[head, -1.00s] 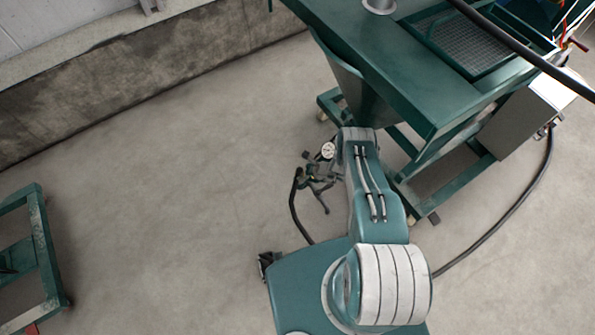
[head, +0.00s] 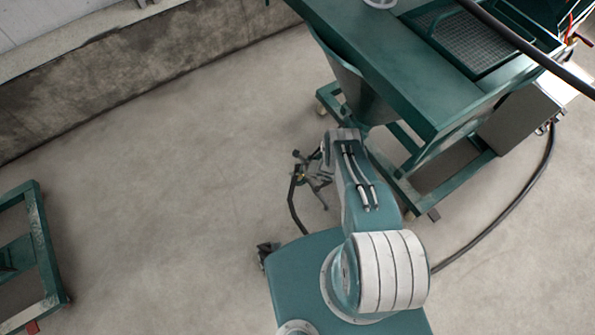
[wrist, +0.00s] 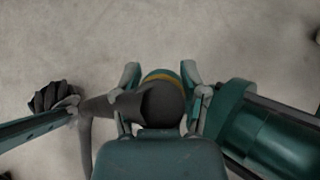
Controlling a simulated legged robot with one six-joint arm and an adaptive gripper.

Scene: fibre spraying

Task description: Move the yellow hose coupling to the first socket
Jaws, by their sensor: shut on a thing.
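In the wrist view the yellow hose coupling shows as a thin yellow band (wrist: 166,76) at the end of a dark hose (wrist: 158,103). My gripper (wrist: 161,73) is shut on the coupling, one finger on each side. The hose bends away to the left and hides most of the coupling. In the head view my gripper's dark fingers (head: 312,176) are beside my arm, left of the green machine, and the coupling cannot be made out there. No socket can be identified in either view.
The green machine (head: 400,72) stands at the upper right with a grey box (head: 517,118) and a black hose (head: 515,205) curving to the floor. A green frame (head: 42,245) stands at the left. Bare concrete floor (head: 170,180) lies between, up to the wall.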

